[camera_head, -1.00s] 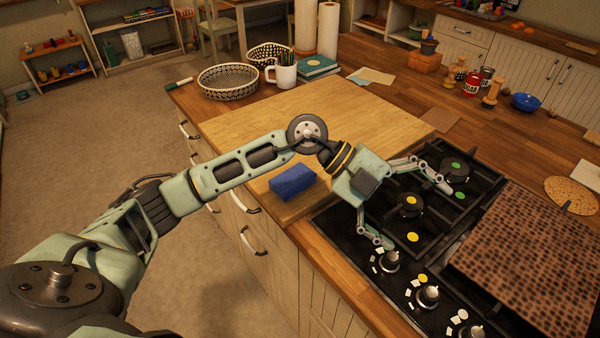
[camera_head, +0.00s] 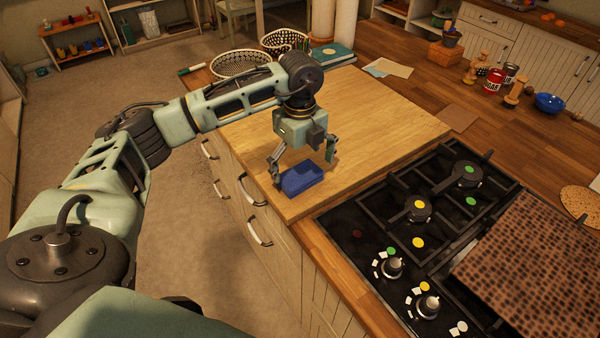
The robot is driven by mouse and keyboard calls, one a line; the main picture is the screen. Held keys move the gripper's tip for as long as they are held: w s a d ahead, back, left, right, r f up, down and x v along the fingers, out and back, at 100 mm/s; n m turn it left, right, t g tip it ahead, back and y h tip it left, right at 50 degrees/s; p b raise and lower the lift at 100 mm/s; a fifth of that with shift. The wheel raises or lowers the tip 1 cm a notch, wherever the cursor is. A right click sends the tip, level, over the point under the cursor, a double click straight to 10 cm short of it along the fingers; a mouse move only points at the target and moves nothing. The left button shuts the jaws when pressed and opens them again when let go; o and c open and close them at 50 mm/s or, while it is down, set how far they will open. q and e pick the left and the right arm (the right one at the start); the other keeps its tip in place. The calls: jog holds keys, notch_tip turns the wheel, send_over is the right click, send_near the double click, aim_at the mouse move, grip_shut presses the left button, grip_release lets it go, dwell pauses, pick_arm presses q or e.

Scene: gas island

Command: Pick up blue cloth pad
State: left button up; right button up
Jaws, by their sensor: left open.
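The blue cloth pad (camera_head: 303,180) lies on the light wooden board (camera_head: 390,130), near the board's front left edge. My left gripper (camera_head: 303,170) points down over the pad. Its fingers are spread, one at the pad's left side and one at its right far side. The gripper is open, and I cannot tell whether either finger touches the pad. My right gripper is not in view.
A black gas stove (camera_head: 385,225) with knobs along its front is right of the board. A brown patterned board (camera_head: 535,255) covers its right part. Baskets (camera_head: 240,64), books (camera_head: 332,54) and paper (camera_head: 388,68) lie behind. The board's middle is clear.

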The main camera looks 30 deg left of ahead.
pick_arm(q)
jog(key=shift+f, duration=1.1)
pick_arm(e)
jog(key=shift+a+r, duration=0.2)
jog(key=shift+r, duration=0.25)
pick_arm(q)
jog(key=c, duration=1)
jog(key=shift+w+r+b, duration=0.1)
jog(key=shift+r+b, duration=0.2)
jog(key=shift+r, duration=0.35)
notch_tip(320, 180, up, 3)
jog(key=shift+f+b, duration=0.1)
jog(key=shift+b, duration=0.6)
jog(key=d+r+b, duration=0.1)
jog(key=d+r, duration=0.1)
jog(key=d, duration=0.2)
jog(key=w+d+r+b, duration=0.1)
jog(key=d+r, duration=0.1)
jog(key=d, duration=0.1)
jog(key=w+d+r+b, duration=0.1)
jog(key=d+r, duration=0.2)
jog(key=d, duration=0.1)
jog(key=shift+w+d, duration=0.15)
jog(key=shift+d, duration=0.15)
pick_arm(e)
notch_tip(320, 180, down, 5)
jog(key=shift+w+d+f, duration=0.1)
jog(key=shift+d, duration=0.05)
